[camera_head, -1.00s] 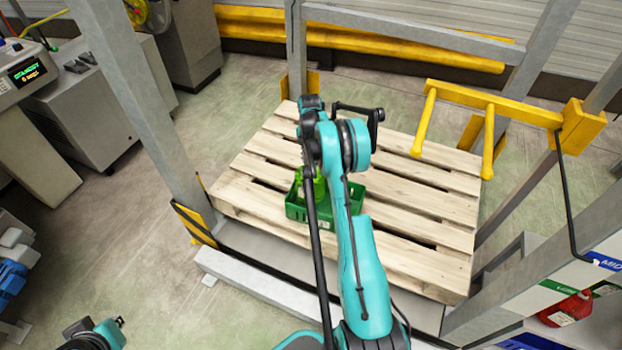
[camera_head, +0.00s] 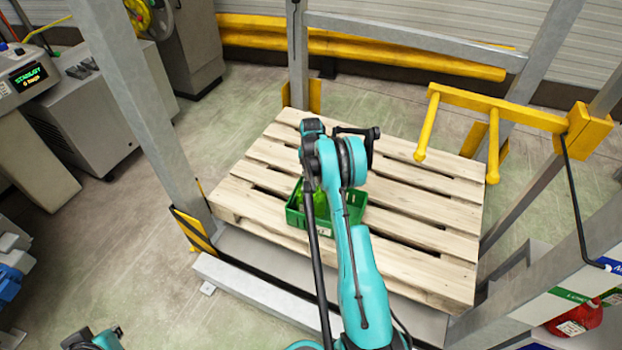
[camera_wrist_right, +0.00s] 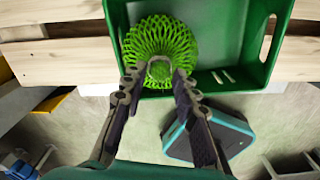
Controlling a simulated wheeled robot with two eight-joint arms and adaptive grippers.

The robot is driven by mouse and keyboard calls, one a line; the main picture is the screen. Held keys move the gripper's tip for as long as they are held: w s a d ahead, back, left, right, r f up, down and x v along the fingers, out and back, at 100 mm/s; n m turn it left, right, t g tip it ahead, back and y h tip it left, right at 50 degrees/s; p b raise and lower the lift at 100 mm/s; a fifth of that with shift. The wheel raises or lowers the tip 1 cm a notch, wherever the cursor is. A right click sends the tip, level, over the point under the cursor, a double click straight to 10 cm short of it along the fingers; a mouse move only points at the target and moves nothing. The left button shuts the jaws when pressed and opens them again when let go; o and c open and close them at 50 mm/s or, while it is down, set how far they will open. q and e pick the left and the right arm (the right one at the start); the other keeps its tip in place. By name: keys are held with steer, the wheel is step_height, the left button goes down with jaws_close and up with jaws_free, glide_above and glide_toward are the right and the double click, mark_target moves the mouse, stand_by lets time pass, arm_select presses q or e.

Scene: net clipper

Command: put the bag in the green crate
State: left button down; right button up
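The green mesh bag (camera_wrist_right: 160,45) hangs inside the green crate (camera_wrist_right: 226,78), by its left part in the right wrist view. In the head view the bag (camera_head: 308,196) and crate (camera_head: 326,229) are partly hidden behind my right arm, which also hides that gripper. Whether the bag touches the crate floor is unclear. My left gripper (camera_head: 92,338) is at the bottom left, away from the crate; its finger opening is unclear.
The crate stands on a wooden pallet (camera_head: 420,265). Grey posts (camera_head: 150,120) and a yellow pronged bracket (camera_head: 500,108) stand around the pallet.

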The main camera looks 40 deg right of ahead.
steer(key=shift+o, duration=1.3)
step_height(320, 180, up, 12)
steer(key=p, duration=0.4)
steer(key=s+a+r+m+t, duration=0.2)
steer(key=a+r+m, duration=0.3)
steer(key=a+r, duration=0.7)
steer(key=s+a+r+m+t, duration=0.1)
steer(key=s+a+r+m, duration=0.4)
steer(key=s+a+r, duration=0.3)
steer(key=s+a+m+t, duration=0.4)
steer(key=s+a+m, duration=0.6)
steer(key=s+a, duration=0.3)
steer(key=shift+s+f+m, duration=0.2)
steer(key=shift+s+m, duration=0.2)
steer(key=shift+s, duration=1.5)
